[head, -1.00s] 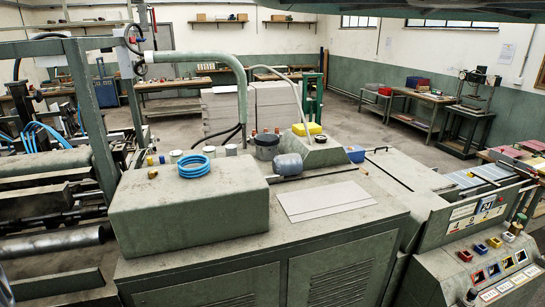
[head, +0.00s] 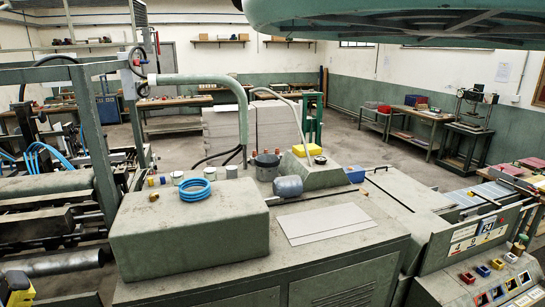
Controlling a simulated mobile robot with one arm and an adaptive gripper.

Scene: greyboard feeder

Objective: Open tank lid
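No part labelled as a tank lid can be told for certain. A dark round pot (head: 266,166) stands behind the green machine top, with small reddish-brown parts at its rim. A large closed green box (head: 190,232) sits at the front left of the machine top, with a coil of blue hose (head: 195,190) on it. No lid is seen standing open. My gripper is not recognisable in the head view, so its place relative to the tank is not shown.
Grey sheets (head: 325,222) lie on the machine top (head: 285,268), beside a blue-grey motor (head: 289,187). A control panel (head: 490,275) stands at right. A large green overhead part (head: 400,22) crosses the top. A yellow and dark object (head: 17,288) shows at lower left.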

